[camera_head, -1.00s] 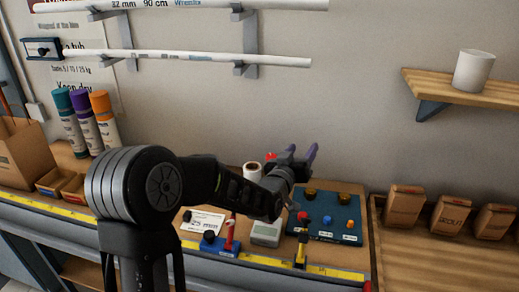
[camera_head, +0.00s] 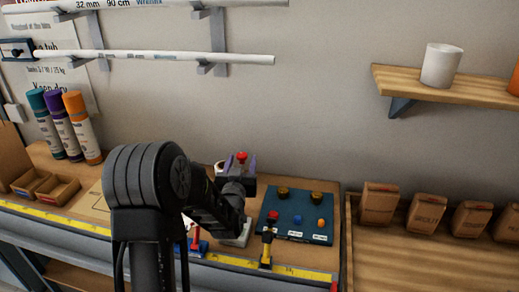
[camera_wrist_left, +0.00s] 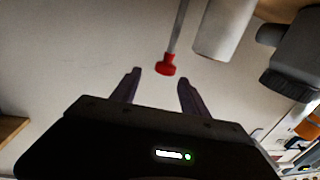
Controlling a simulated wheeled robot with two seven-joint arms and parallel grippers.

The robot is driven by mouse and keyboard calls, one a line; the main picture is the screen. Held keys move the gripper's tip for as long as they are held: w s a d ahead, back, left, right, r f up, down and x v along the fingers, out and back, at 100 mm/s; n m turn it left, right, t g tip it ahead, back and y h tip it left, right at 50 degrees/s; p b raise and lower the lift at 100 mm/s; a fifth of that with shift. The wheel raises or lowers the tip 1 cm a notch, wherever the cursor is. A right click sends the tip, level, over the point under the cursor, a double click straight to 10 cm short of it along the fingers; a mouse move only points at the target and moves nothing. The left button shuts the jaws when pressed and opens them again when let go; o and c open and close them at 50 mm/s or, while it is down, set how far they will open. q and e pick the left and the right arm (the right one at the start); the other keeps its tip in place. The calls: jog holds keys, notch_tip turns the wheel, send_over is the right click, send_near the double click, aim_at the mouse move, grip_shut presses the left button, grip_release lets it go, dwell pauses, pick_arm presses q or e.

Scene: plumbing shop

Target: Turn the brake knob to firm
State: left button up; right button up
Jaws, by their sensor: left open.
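A red knob (camera_head: 241,157) shows at the fingers of my left gripper (camera_head: 238,163), in front of the wall; it looks like the brake knob, but I see no label on it. In the left wrist view the red knob (camera_wrist_left: 167,66) sits at the end of a thin grey rod. My left gripper (camera_wrist_left: 157,85) is open there, with the knob centred between its fingers in the picture, just past the tips. I see no contact. A white roll (camera_wrist_left: 224,28) is beside the rod. In the head view my gripper mostly hides the roll (camera_head: 220,167).
A blue panel (camera_head: 305,233) with two brass knobs and coloured buttons lies right of my left arm. A yellow-and-black clamp (camera_head: 267,246) and a red-handled tool (camera_head: 195,241) stand at the bench's front edge. Spray cans (camera_head: 82,127) stand left; brown packets (camera_head: 379,203) stand right.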

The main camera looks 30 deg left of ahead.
pick_arm(q)
jog(key=shift+s+a+f, duration=0.1)
jog(key=shift+f, duration=0.3)
jog(key=shift+s+a, duration=0.2)
jog(key=shift+w+a+r, duration=0.15)
jog(key=shift+w, duration=0.4)
jog(key=p+x, duration=0.2)
jog(key=x, duration=0.4)
jog(key=shift+w+a, duration=0.25)
jog(key=shift+w, duration=0.1)
pick_arm(e)
jog(key=shift+v, duration=1.05)
jog(key=shift+s+a, duration=0.1)
pick_arm(q)
grip_shut()
